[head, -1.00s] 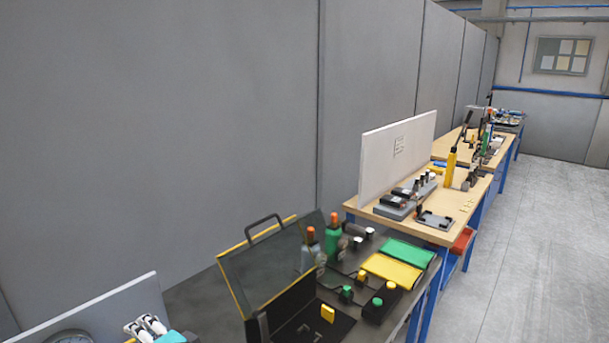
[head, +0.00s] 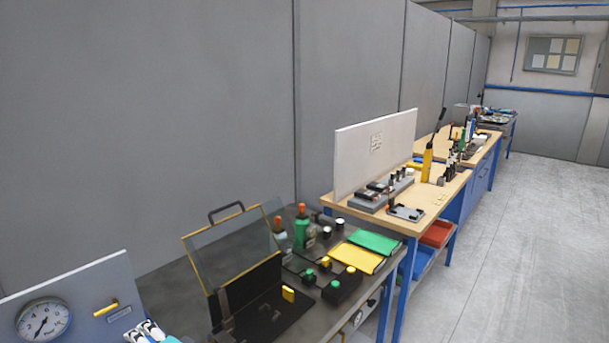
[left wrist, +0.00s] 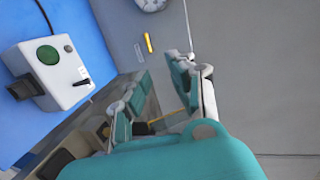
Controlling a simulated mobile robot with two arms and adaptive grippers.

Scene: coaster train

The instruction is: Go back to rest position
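A white and teal gripper, which appears to be my left one (head: 152,332), shows partly at the bottom left of the head view, in front of a grey gauge panel (head: 75,290). In the left wrist view its two fingers with teal pads (left wrist: 155,92) stand apart with nothing visible between them, so it is open. The panel's yellow handle (head: 106,307) lies beyond the fingers and also shows in the left wrist view (left wrist: 147,42). The round gauge (head: 43,320) is at the panel's left. My right gripper is not in view.
A white box with a green button (left wrist: 50,70) stands on a blue surface beside the left gripper. An open case (head: 255,310) lies on a dark bench. Wooden benches (head: 440,205) line the wall behind it. The floor (head: 510,250) at right is clear.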

